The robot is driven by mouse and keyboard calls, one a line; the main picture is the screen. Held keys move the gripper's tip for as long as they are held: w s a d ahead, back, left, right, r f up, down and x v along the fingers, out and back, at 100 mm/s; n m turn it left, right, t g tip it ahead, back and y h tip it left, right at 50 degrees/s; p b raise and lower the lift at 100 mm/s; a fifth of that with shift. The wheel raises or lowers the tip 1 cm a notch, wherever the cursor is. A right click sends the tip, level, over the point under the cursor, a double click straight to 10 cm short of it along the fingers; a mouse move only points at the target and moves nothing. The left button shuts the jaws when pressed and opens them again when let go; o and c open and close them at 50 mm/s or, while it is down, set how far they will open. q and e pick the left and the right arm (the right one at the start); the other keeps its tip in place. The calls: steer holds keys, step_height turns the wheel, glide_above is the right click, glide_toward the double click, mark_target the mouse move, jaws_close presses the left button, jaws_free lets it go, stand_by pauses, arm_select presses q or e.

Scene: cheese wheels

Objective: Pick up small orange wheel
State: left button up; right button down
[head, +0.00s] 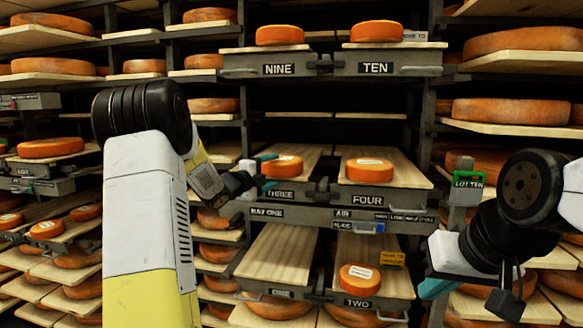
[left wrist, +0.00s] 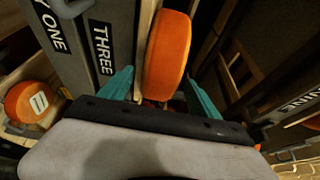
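In the left wrist view the orange wheel (left wrist: 167,55) stands ahead of and between the two spread fingertips of the left gripper (left wrist: 158,84). A gap shows by the left finger; contact at the right one is unclear. My right gripper (head: 483,288) is at lower right, its teal fingers apart at both ends of the hand, with no wheel seen in it.
Other small orange wheels lie on boards FOUR (head: 369,170), TWO (head: 360,278), NINE (head: 280,35) and TEN (head: 376,31). Board ONE (head: 277,255) is bare. Racks of larger wheels (head: 510,111) stand on both sides. A green LOT TEN tag (head: 467,184) is near my right arm.

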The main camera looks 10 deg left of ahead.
arm_select(q)
jaws_close()
steer(key=shift+r, duration=0.2)
